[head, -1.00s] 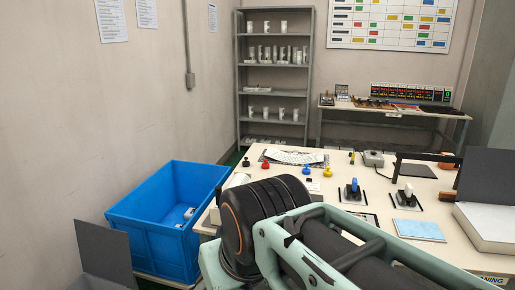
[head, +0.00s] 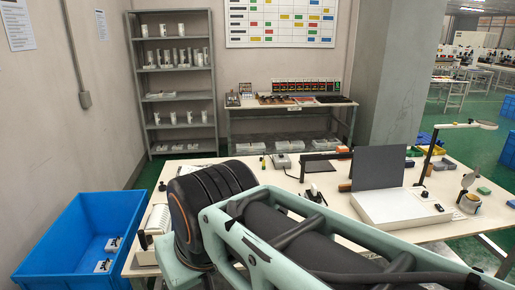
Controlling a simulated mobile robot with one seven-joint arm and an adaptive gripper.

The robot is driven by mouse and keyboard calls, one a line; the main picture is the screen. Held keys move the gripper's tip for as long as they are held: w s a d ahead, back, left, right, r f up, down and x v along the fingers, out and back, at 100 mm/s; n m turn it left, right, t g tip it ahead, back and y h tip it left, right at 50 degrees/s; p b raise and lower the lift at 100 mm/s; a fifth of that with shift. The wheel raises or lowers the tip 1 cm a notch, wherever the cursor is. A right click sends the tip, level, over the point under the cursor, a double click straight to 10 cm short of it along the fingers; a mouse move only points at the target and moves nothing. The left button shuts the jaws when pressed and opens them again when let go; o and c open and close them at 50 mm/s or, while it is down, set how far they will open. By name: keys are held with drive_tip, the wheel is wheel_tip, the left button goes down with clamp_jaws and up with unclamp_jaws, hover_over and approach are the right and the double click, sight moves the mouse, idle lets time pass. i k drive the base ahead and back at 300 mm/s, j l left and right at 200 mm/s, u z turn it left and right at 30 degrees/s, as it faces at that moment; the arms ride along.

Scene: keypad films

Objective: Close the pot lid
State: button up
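A small round pot (head: 469,204) stands on the right part of the cream table. A grey round lid (head: 468,181) stands tilted up above its rim, so the pot looks open. My arm, pale green and black, fills the lower middle of the head view, well to the left of the pot. My gripper is out of view, so I cannot see its fingers.
Left of the pot is a white box-like device (head: 402,208) with an upright dark grey panel (head: 380,168). A lamp (head: 430,155) arches behind the pot. A blue bin (head: 75,240) stands at left.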

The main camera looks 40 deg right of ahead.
sight(469, 179)
drive_tip(key=l+z, duration=0.15)
drive_tip(key=z, duration=1.05)
drive_tip(key=i+l+z, duration=0.1)
drive_tip(key=l+z, duration=0.15)
drive_tip(key=l, duration=0.15)
drive_tip(key=i+l+z, duration=0.1)
drive_tip(key=l+z, duration=0.15)
drive_tip(key=i+l+z, duration=0.15)
drive_tip(key=l+z, duration=0.25)
drive_tip(key=i+l+z, duration=0.2)
drive_tip(key=l+z, duration=0.2)
drive_tip(key=i+l+z, duration=0.25)
drive_tip(key=z, duration=0.15)
drive_tip(key=i+l+z, duration=0.25)
drive_tip(key=z, duration=0.15)
drive_tip(key=i+l+z, duration=0.2)
drive_tip(key=i+z, duration=0.15)
drive_tip(key=i, duration=0.15)
drive_tip(key=i+z, duration=0.3)
drive_tip(key=i, duration=1.4)
drive_tip(key=i+u, duration=0.15)
drive_tip(key=i, duration=0.45)
drive_tip(key=i+l+u, duration=0.2)
drive_tip(key=i, duration=0.35)
drive_tip(key=i+u, duration=0.85)
drive_tip(key=i+l, duration=0.05)
drive_tip(key=i, duration=0.05)
